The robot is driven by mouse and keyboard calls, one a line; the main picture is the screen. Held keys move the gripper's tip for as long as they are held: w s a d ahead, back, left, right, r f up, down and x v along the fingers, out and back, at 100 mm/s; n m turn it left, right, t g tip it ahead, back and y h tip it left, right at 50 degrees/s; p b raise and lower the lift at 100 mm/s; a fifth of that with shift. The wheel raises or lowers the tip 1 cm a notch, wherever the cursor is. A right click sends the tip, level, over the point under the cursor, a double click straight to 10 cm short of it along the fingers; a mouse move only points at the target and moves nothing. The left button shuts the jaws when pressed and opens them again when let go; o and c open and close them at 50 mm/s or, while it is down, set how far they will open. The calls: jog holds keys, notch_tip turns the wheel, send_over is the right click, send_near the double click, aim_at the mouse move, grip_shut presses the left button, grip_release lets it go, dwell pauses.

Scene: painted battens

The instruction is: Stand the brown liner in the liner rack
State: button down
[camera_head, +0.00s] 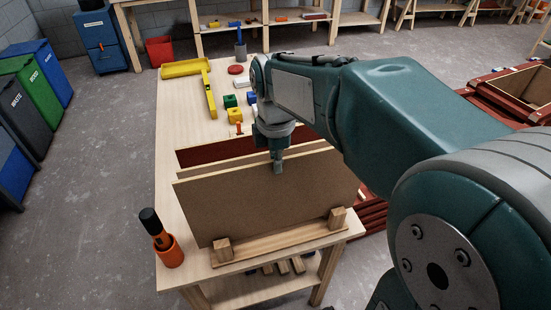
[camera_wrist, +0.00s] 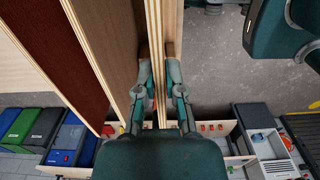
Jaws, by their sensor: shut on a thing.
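The brown liner (camera_head: 265,195) is a thin, flat brown panel with pale edges, standing upright at the front of the workbench. My gripper (camera_head: 278,165) is shut on its top edge, near the middle. In the wrist view my gripper (camera_wrist: 159,85) has one finger on each side of the panel. The liner rack (camera_head: 280,240) is a low wooden base with two upright blocks in front of the liner. The liner's lower edge is behind these blocks; I cannot tell if it rests in a slot.
Behind the held liner stand another panel (camera_head: 235,160) and a dark red panel (camera_head: 215,151). They show at left in the wrist view. An orange cup (camera_head: 170,252) with a dark-handled tool stands left of the rack.

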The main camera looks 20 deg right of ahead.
jog(key=shift+f, duration=2.25)
jog(key=c, duration=0.7)
grip_release()
jog(key=shift+o, duration=0.2)
notch_tip(320, 180, up, 12)
jog(key=shift+a+f, duration=0.1)
jog(key=s+f+m+t, duration=0.2)
jog(key=s+f+m, duration=0.1)
jog(key=s+m, duration=0.4)
jog(key=s+d+f+m+t, duration=0.1)
jog(key=s+f+m+t, duration=0.2)
jog(key=s+m, duration=0.4)
jog(key=m, duration=0.4)
jog(key=shift+d+t, duration=0.15)
jog(key=shift+t, duration=0.15)
